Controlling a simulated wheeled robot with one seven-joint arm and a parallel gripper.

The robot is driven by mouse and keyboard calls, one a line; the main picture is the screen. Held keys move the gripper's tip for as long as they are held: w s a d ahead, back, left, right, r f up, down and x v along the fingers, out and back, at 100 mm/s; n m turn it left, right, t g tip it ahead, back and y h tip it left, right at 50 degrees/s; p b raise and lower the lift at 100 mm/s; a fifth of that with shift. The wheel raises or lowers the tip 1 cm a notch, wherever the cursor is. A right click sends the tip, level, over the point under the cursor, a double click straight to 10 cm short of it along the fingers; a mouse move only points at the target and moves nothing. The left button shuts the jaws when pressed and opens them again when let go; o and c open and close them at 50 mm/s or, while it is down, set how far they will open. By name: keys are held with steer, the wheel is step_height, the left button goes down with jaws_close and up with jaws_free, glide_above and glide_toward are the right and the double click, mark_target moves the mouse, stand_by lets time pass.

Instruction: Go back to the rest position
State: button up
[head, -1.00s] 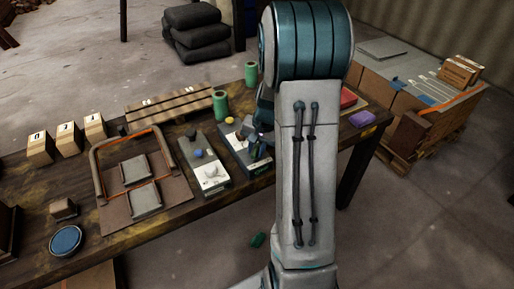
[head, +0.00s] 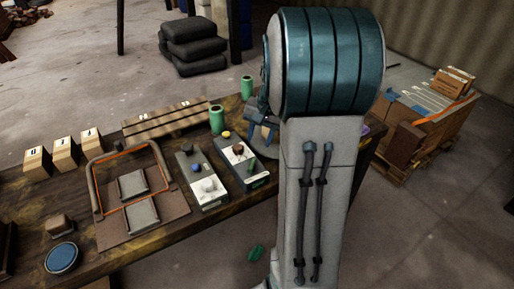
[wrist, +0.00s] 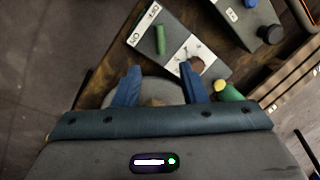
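My gripper (wrist: 160,80) shows in the wrist view with its two blue fingers apart and nothing between the tips. In the head view it is mostly hidden behind my arm; a blue part of it (head: 262,134) shows just right of the right control box.
The dark wooden table (head: 150,240) also carries a tray with an orange-edged frame (head: 110,222), numbered wooden blocks (head: 64,153), a slatted rack (head: 165,121), green cylinders (head: 217,119) and a blue round dish (head: 62,258). A loaded pallet (head: 425,110) stands at right.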

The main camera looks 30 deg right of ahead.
step_height(320, 180, up, 2)
steer(key=shift+s+d+r, duration=0.1)
steer(key=shift+s+d, duration=0.05)
stand_by(0.5)
steer(key=s+a+r+n+p, duration=0.2)
steer(key=s+a+r+n, duration=0.1)
steer(key=s+a, duration=0.5)
steer(key=s+a+r+n+t+h+p, duration=0.1)
steer(key=s+a+r+n+p, duration=0.2)
steer(key=s+a+n, duration=0.2)
steer(key=s+a, duration=0.3)
steer(key=shift+s+r+n+h, duration=0.25)
steer(key=shift+s+n+h, duration=0.05)
steer(key=shift+s, duration=0.05)
steer(key=shift+c, duration=0.2)
